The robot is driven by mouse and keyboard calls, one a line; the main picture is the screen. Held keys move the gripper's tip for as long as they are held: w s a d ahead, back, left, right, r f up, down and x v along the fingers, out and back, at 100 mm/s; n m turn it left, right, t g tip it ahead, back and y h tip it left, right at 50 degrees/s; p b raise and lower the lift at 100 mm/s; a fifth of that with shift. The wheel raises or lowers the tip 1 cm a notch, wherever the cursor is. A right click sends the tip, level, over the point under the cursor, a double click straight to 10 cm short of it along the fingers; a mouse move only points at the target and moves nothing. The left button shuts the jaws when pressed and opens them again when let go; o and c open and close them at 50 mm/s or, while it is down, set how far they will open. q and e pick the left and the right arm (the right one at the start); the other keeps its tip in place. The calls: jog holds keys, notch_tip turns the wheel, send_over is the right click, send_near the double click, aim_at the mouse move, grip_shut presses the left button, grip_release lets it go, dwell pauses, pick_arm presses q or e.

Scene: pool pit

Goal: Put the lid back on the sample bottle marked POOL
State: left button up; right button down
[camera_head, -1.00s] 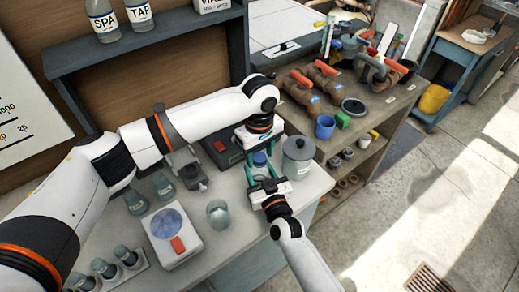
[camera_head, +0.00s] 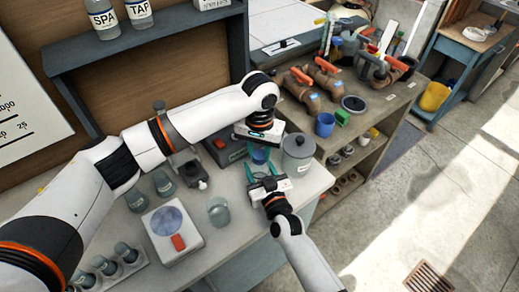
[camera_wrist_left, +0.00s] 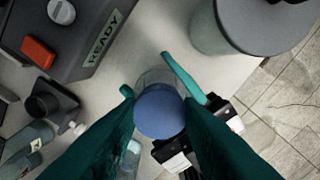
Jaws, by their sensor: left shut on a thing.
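My left gripper (camera_head: 259,157) is shut on the blue lid (camera_wrist_left: 160,112) and points down over the counter. The clear sample bottle (camera_wrist_left: 155,77) shows just past the lid in the left wrist view, partly covered by it. I cannot tell whether the lid touches its neck. No POOL marking is readable. My right gripper (camera_head: 262,176) comes from the front, with its teal fingers on either side of the bottle. One finger runs along its right side in the left wrist view. Whether these fingers press on the glass is unclear.
A grey lidded pot (camera_head: 298,152) stands close right of the grippers. A device marked READY (camera_wrist_left: 90,40) is beside them. A glass beaker (camera_head: 219,211), a scale (camera_head: 172,235) and several bottles stand to the left. The SPA bottle (camera_head: 103,20) and TAP bottle (camera_head: 139,12) are on the shelf.

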pick_arm(q)
jog(key=m, duration=2.1)
jog(key=shift+m, duration=0.4)
jog(key=o, duration=1.1)
jog(key=shift+o, duration=0.2)
notch_tip(320, 180, up, 12)
